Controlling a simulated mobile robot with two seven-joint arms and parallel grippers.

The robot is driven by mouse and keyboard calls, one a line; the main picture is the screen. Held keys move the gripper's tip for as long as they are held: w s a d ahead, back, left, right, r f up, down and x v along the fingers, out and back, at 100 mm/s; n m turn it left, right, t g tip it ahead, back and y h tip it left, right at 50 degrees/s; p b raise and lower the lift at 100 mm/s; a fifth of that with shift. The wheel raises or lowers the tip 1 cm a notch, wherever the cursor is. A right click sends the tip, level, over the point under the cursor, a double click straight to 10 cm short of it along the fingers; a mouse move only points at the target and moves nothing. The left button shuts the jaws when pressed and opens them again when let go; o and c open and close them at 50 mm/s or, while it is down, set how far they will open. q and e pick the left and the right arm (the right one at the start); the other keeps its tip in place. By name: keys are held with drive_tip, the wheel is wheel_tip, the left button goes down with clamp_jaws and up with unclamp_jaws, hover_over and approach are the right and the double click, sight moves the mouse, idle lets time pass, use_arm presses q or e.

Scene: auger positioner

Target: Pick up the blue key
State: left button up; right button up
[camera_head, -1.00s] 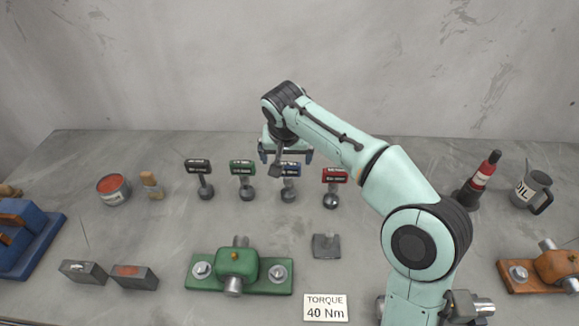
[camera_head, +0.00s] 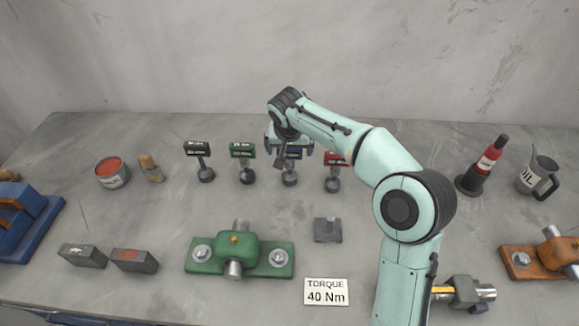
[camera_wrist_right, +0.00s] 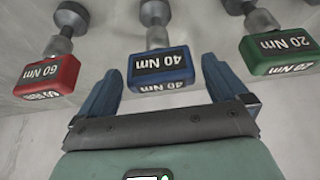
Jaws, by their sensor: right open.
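The blue key (camera_wrist_right: 161,67) is marked 40 Nm and stands upright on its round base, in the middle of the right wrist view. In the head view its round base (camera_head: 289,179) shows below my right gripper (camera_head: 289,150), which hides most of its blue head. In the right wrist view my right gripper (camera_wrist_right: 160,88) is open, with one finger on each side of the blue head. Gaps show between the fingers and the head. My left gripper is not in view.
A green key (camera_head: 242,150) and a black key (camera_head: 197,148) stand to the left, a red key (camera_head: 333,158) close on the right. A grey block (camera_head: 327,230), a green fixture (camera_head: 238,256) and a torque sign (camera_head: 326,291) lie nearer. A red bottle (camera_head: 483,165) and oil can (camera_head: 538,176) stand right.

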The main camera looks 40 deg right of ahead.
sight(290, 164)
drive_tip(key=x, duration=0.3)
drive_tip(key=shift+w+f, duration=0.1)
drive_tip(key=shift+f, duration=0.25)
drive_tip(key=shift+r, duration=0.1)
drive_tip(key=c, duration=1)
